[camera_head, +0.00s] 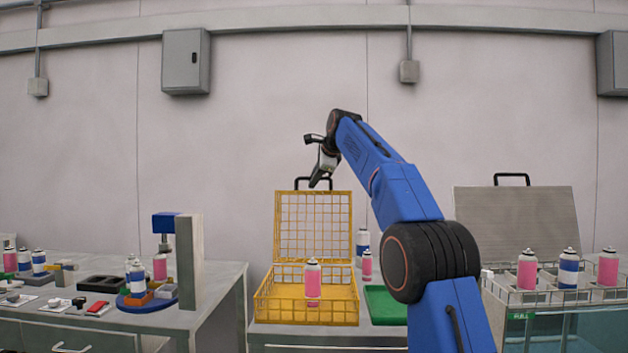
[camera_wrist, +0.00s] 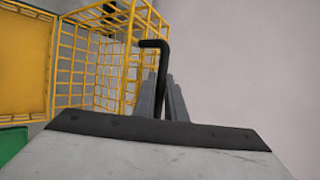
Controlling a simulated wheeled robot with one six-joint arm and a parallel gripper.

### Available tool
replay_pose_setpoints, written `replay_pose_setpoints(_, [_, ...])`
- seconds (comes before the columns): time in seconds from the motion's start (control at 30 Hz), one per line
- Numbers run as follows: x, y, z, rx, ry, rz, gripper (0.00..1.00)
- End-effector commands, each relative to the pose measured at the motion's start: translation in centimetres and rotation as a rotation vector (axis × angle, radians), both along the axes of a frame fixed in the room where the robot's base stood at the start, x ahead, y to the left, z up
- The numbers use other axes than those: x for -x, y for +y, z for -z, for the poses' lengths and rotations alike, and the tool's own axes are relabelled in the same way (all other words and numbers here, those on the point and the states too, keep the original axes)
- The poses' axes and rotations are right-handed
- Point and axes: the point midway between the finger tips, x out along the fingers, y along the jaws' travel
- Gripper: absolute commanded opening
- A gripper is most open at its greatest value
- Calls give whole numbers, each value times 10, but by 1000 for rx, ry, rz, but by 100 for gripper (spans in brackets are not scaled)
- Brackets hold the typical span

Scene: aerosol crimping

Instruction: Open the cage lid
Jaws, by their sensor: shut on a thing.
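The yellow wire cage (camera_head: 306,310) stands on the middle bench in the head view. Its cage lid (camera_head: 313,226) stands upright at the back, swung open, with a black handle (camera_head: 301,182) on its top edge. My gripper (camera_head: 317,182) is at that handle and shut on it. In the wrist view the black handle (camera_wrist: 153,45) runs between the two grey fingers of my gripper (camera_wrist: 164,95), and the yellow lid mesh (camera_wrist: 100,60) is to their left. A pink and white can (camera_head: 312,284) stands at the cage in the head view.
A green tray (camera_head: 385,305) lies right of the cage, partly hidden by my arm. A water tank with a raised grey lid (camera_head: 515,226) and several cans stands at the right. The left bench holds a blue turntable (camera_head: 147,302) and a press column (camera_head: 189,265).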

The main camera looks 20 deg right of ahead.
Motion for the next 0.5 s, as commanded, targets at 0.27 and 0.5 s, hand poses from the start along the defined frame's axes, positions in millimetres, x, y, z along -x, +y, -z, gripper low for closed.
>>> replay_pose_setpoints(0.27, [0, 0, 0, 1, 0, -1, 0])
replay_pose_setpoints(0.5, [0, 0, 0, 1, -1, 0, 29])
